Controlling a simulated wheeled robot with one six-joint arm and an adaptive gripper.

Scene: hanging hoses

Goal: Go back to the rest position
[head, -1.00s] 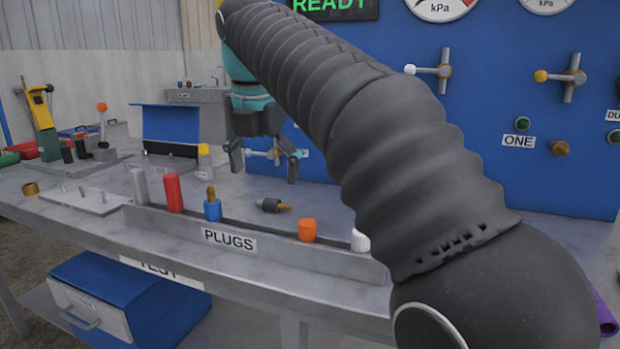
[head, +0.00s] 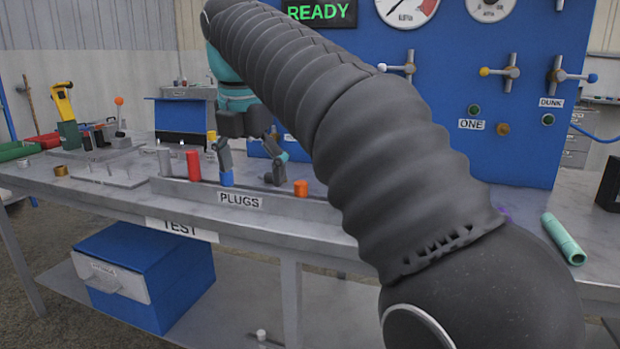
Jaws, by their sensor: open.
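My gripper (head: 250,170) hangs at the end of my black-sleeved arm, fingers spread and pointing down, with nothing seen between them. In the picture its fingers overlap the plug rack (head: 270,203) marked PLUGS; whether they touch anything there I cannot tell. The left fingertip shows right above the blue plug (head: 227,179), and the right finger shows above and left of the orange plug (head: 300,188). A red plug (head: 193,165) and a grey plug (head: 165,161) stand farther left in the rack. My arm hides the rack's right end.
The blue panel (head: 440,110) with valves and gauges rises behind the bench. A teal tube (head: 563,239) lies on the bench at the right. A yellow-handled tool (head: 64,108) stands at the far left. A blue drawer box (head: 150,275) is below the bench.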

